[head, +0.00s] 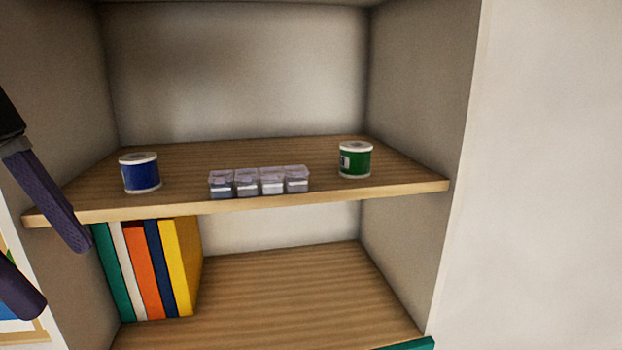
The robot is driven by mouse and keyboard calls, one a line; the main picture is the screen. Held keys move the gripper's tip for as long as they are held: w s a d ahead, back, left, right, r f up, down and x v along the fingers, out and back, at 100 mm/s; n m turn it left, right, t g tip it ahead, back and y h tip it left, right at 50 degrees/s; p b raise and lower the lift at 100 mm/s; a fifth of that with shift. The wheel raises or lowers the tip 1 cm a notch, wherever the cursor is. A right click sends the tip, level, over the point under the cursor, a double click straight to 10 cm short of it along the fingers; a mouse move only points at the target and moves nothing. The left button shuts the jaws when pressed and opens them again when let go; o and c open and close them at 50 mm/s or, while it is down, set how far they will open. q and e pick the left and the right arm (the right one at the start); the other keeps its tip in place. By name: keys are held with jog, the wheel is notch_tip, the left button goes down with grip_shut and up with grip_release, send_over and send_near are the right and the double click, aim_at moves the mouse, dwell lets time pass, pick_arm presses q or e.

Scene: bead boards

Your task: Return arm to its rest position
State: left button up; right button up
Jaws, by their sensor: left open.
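My left gripper (62,268) is at the left edge of the head view, in front of the shelf unit's left side. Its two dark purple fingers are spread apart with nothing between them. The upper finger overlaps the left front corner of the middle shelf in the picture; I cannot tell how close it is. Only a small dark part of the wrist shows above the fingers. My right gripper is not in view.
The middle shelf (345,192) holds a blue spool (141,174), a row of several small clear boxes (259,182) and a green spool (356,161). Several upright books (148,270) stand at left on the lower shelf (280,300). A teal object (408,345) shows at the bottom edge.

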pick_arm(q)
jog(key=s+d+f+n+t, duration=0.1)
jog(key=s+d+f+n, duration=0.15)
jog(key=d+f, duration=0.3)
jog(key=s+d+f+n, duration=0.1)
jog(key=s+d+f, duration=0.3)
jog(key=d+f, duration=0.15)
jog(key=s+a+f+n+t+y, duration=0.1)
jog(key=s+a+f+n+y, duration=0.2)
jog(key=s+a+n, duration=0.4)
jog(key=shift+s+f+n+y, duration=0.4)
jog(key=shift+s+f+n, duration=0.25)
jog(key=shift+s+n, duration=0.4)
